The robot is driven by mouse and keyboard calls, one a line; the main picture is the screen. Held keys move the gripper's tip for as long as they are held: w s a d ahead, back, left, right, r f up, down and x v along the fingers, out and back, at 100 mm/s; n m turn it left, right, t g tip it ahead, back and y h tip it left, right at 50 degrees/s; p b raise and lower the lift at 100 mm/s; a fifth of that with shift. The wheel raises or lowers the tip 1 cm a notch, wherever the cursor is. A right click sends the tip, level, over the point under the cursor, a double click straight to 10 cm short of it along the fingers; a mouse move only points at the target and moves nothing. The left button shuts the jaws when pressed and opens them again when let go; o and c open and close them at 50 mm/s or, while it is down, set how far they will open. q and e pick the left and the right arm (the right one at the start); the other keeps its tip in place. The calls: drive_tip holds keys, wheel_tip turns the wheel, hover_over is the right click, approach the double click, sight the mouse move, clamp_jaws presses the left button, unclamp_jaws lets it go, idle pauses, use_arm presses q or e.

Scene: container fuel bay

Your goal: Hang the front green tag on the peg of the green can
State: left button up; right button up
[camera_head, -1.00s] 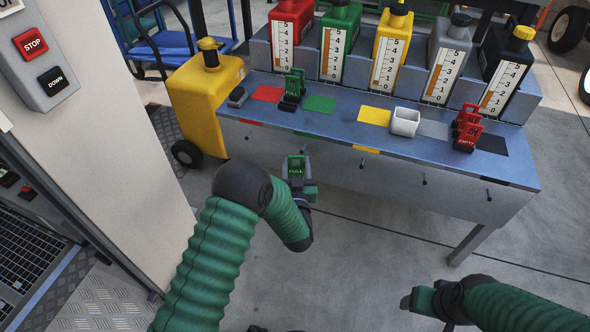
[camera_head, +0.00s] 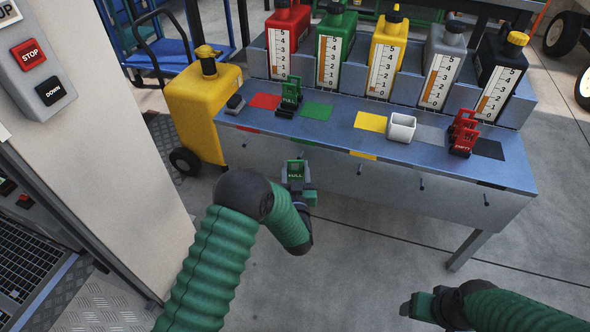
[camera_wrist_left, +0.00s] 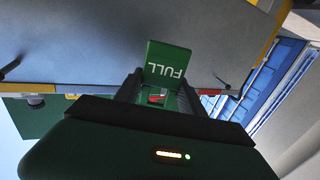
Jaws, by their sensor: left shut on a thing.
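My left gripper (camera_head: 296,184) is shut on a green tag (camera_head: 295,170) marked FULL and holds it in front of the bench, below the top's front edge. The tag also shows between the fingers in the left wrist view (camera_wrist_left: 167,62). Another green tag (camera_head: 291,92) stands in a dark holder on the bench. The green can (camera_head: 336,42) stands at the back of the bench, second from left, with a level scale on its front. Pegs (camera_head: 359,168) stick out of the bench's front face; I cannot tell the one for the green can for sure. My right gripper (camera_head: 420,304) is at the lower right; its fingers are unclear.
Red, yellow, grey and black cans flank the green one. A white cup (camera_head: 402,127) and red tags (camera_head: 463,132) stand on the bench (camera_head: 345,133). A yellow wheeled tank (camera_head: 203,112) is at its left end. A panel with STOP and DOWN buttons (camera_head: 40,70) is at left.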

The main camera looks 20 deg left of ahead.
use_arm(q)
drive_tip(key=shift+w, duration=0.15)
drive_tip(key=shift+w, duration=0.45)
use_arm(e)
drive_tip(key=shift+f, duration=0.15)
use_arm(q)
drive_tip(key=shift+w, duration=0.1)
drive_tip(key=shift+w, duration=0.55)
use_arm(e)
drive_tip(key=shift+f, duration=0.1)
use_arm(q)
drive_tip(key=shift+b, duration=0.3)
drive_tip(key=shift+w, duration=0.3)
drive_tip(key=shift+w+r, duration=0.2)
drive_tip(key=shift+r, duration=0.05)
use_arm(e)
drive_tip(key=shift+s, duration=0.15)
